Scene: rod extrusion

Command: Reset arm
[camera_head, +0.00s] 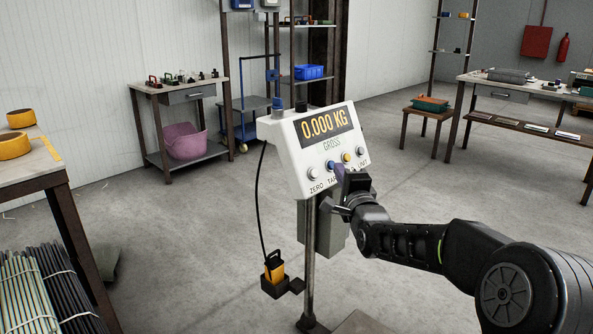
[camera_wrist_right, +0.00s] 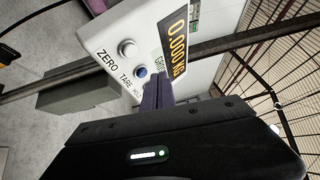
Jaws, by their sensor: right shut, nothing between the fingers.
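A white scale indicator (camera_head: 315,150) stands on a metal post, its display (camera_head: 327,122) reading 0.000 KG. Its lower face has a row of knobs, with ZERO at the left and a blue one (camera_head: 330,166) near TARE. My right gripper (camera_head: 341,178) is in front of the panel, close to the blue button, with its fingers shut and empty. In the right wrist view the shut fingers (camera_wrist_right: 157,95) point at the panel near the blue button (camera_wrist_right: 142,71); I cannot tell whether they touch it. The ZERO knob (camera_wrist_right: 127,48) shows beside it. My left gripper is not in view.
A workbench with yellow tape rolls (camera_head: 14,145) stands at the left, above bundled rods (camera_head: 40,290). A yellow-and-black device (camera_head: 274,268) sits beside the scale's post. A small table (camera_head: 181,90) and a purple bin (camera_head: 184,141) are behind. Open floor lies around.

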